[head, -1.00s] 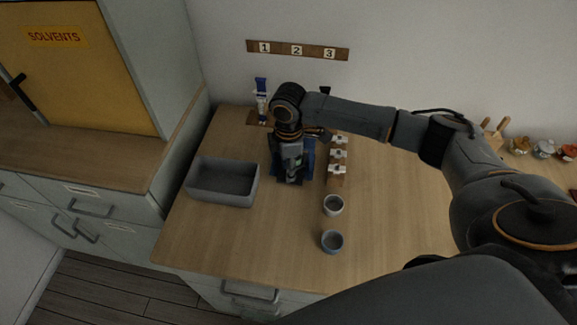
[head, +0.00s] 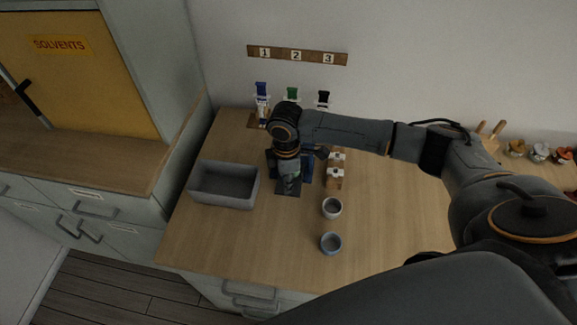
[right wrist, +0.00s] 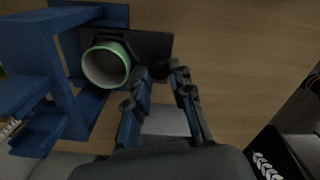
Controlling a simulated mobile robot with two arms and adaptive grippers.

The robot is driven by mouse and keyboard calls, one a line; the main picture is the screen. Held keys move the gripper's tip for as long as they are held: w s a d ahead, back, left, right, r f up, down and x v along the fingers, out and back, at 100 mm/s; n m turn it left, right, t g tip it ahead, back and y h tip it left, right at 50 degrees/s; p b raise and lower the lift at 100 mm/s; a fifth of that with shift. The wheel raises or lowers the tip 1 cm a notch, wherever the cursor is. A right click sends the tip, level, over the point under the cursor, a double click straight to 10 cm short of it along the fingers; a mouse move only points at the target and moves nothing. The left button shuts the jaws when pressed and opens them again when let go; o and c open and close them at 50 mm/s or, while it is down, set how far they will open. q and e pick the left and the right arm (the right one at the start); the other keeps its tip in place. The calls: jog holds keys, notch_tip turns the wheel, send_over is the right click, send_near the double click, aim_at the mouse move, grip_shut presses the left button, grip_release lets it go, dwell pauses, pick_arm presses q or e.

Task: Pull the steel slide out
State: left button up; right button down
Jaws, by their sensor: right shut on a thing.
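The steel slide is a dark flat plate (right wrist: 152,45) that sticks out of a blue stand (right wrist: 70,75) in the right wrist view. A round cup with a green rim (right wrist: 107,64) sits on the plate. My right gripper (right wrist: 164,72) is shut on a small dark knob at the slide's edge. In the head view the right gripper (head: 289,187) is over the front of the slide (head: 288,193), and the blue stand (head: 307,170) is partly hidden behind my wrist. My left gripper is not in view.
A grey open bin (head: 224,185) stands left of the stand. Two small cups, one white (head: 331,208) and one blue-grey (head: 331,244), stand at the front right. The front middle of the table is clear.

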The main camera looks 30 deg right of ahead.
jog(key=s+a+p, duration=0.1)
jog(key=s, duration=0.1)
jog(key=s+a+p, duration=0.2)
jog(key=shift+s+a+r, duration=0.2)
jog(key=shift+s+a+f, duration=0.15)
jog(key=shift+s+a, duration=0.1)
jog(key=shift+s, duration=0.05)
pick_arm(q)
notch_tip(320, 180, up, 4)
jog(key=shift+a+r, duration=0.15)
pick_arm(e)
jog(key=c, duration=1.4)
grip_release()
jog(key=shift+c, duration=0.2)
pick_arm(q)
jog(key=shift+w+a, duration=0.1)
pick_arm(e)
notch_tip(320, 180, up, 12)
jog(key=shift+f, duration=0.1)
